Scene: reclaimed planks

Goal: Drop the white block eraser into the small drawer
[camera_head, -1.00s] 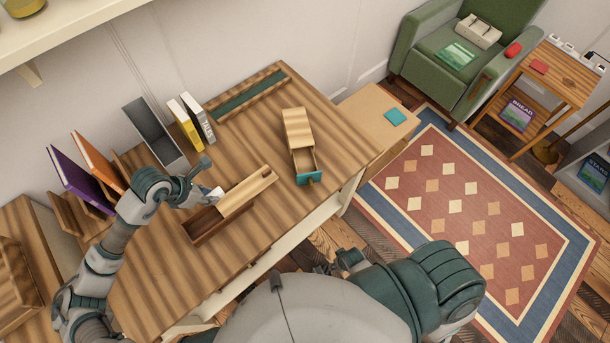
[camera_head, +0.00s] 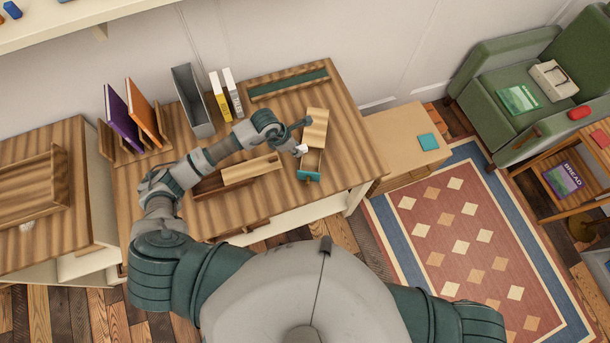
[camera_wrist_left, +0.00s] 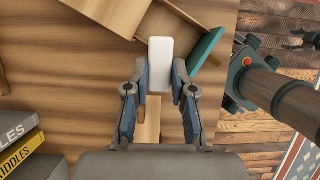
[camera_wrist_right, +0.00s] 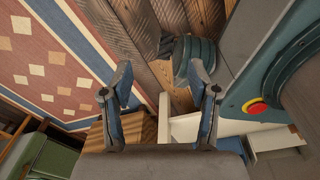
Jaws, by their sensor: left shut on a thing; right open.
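The white block eraser (camera_head: 299,150) is held in my left gripper (camera_head: 297,139), just beside the open small drawer (camera_head: 313,162). In the left wrist view the eraser (camera_wrist_left: 160,63) stands out between the fingertips of that gripper (camera_wrist_left: 160,80). The small drawer's teal front (camera_wrist_left: 206,52) lies just right of it there, and the drawer is partly hidden by the eraser. The drawer is pulled out of a small wooden cabinet (camera_head: 317,128) on the desk. My right gripper (camera_wrist_right: 160,88) is open and empty, away from the desk top.
A wooden box with a partly open lid (camera_head: 250,171) sits left of the drawer. A grey bin (camera_head: 192,102), books (camera_head: 221,97) and a long tray (camera_head: 288,84) stand behind. A low cabinet with a teal square (camera_head: 428,142) is at the right.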

